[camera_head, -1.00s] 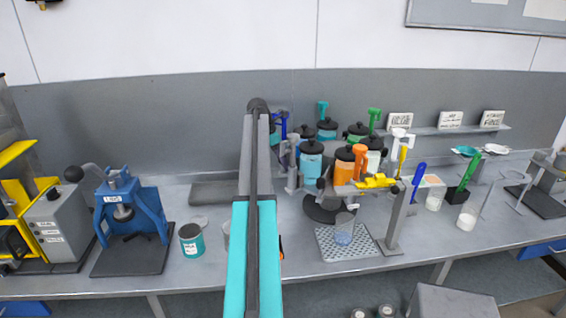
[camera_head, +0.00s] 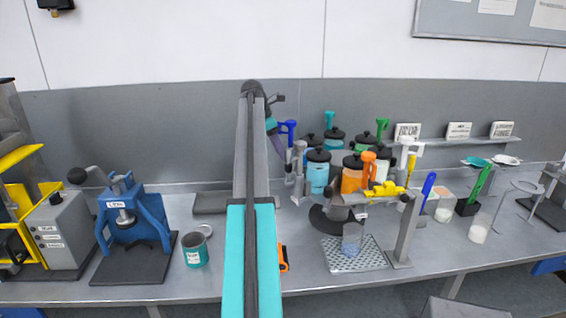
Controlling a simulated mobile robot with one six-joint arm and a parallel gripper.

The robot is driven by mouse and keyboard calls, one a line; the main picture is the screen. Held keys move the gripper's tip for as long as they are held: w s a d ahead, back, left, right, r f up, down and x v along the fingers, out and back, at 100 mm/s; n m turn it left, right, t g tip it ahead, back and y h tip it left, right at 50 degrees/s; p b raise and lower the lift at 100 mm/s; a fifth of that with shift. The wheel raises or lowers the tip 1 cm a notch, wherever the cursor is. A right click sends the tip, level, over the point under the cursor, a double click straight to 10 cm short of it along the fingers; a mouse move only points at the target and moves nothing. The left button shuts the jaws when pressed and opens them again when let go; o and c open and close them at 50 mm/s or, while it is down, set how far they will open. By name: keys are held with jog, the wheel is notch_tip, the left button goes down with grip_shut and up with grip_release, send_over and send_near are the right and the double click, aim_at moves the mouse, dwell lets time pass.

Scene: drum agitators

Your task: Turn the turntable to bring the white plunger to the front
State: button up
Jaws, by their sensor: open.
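The turntable (camera_head: 330,222) has a dark round base and carries several black-lidded canisters, with coloured plungers among them. The white plunger (camera_head: 408,134) stands at the right side of the group, behind the yellow dispenser bracket. The orange plunger (camera_head: 369,163) is at the front, above the orange canister (camera_head: 352,181). The blue plunger (camera_head: 288,128) is at the left, the teal one (camera_head: 330,119) at the back and the green one (camera_head: 381,126) at the back right. My gripper (camera_head: 279,98) is left of and above the group, apart from it, open and partly hidden by my arm.
A perforated tray (camera_head: 370,260) with a clear beaker (camera_head: 352,240) stands in front of the turntable, beside a grey post (camera_head: 406,230) with a yellow bracket (camera_head: 385,189). A blue press (camera_head: 133,212) and teal can (camera_head: 195,250) are at the left.

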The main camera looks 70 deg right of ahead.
jog(key=shift+b+v, duration=0.5)
jog(key=shift+v, duration=1.45)
jog(key=shift+s, duration=0.1)
